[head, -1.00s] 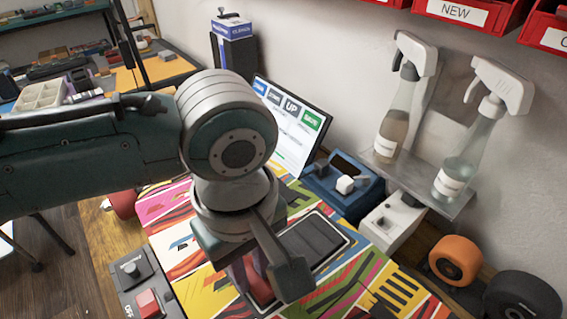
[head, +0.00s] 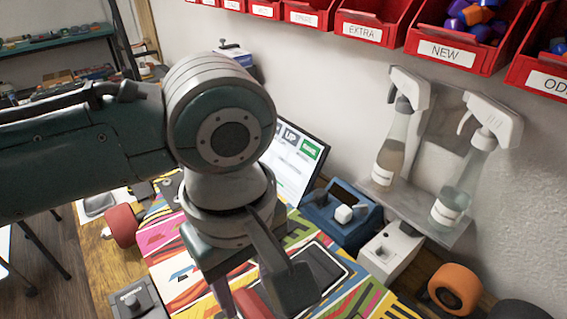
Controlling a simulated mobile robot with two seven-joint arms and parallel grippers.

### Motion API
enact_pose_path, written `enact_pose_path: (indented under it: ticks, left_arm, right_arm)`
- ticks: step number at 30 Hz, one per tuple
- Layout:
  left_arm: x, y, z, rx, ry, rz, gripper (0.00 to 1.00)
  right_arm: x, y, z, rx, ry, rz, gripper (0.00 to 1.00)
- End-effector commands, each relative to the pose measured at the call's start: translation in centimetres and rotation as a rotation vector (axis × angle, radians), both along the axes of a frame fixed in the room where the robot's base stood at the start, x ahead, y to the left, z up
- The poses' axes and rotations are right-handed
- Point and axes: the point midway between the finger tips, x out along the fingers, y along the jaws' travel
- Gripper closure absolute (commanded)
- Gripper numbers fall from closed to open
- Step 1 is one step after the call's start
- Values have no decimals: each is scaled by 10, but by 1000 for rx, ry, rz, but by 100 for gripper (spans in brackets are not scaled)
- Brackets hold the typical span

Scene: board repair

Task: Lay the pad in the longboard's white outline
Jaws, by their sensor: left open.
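The longboard (head: 185,262) has a bright multicoloured striped deck and lies across the bench. A dark grey pad (head: 318,266) shows on the deck, with the white outline (head: 347,272) along its visible right end. My left gripper (head: 257,298) is open and points down over the board, at the pad's left. Its dark finger and the arm hide the pad's left part, so I cannot tell how it fits there. A reddish part shows between the fingers; I cannot tell what it is. My right gripper is not in view.
A red wheel (head: 122,226) stands at the board's left end. Behind are a tablet (head: 296,165), a blue device (head: 343,213) and a white box (head: 390,250). Spray bottles (head: 392,150) stand on a shelf. An orange wheel (head: 455,288) is at right. Red bins (head: 372,28) hang above.

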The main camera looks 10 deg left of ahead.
Motion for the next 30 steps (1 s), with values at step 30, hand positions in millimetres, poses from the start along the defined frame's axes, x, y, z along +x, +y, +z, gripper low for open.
enact_pose_path:
  ticks: [30]
  left_arm:
    - [-67,-12,53,-194,-281,-688,49]
  right_arm:
    - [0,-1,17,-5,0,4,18]
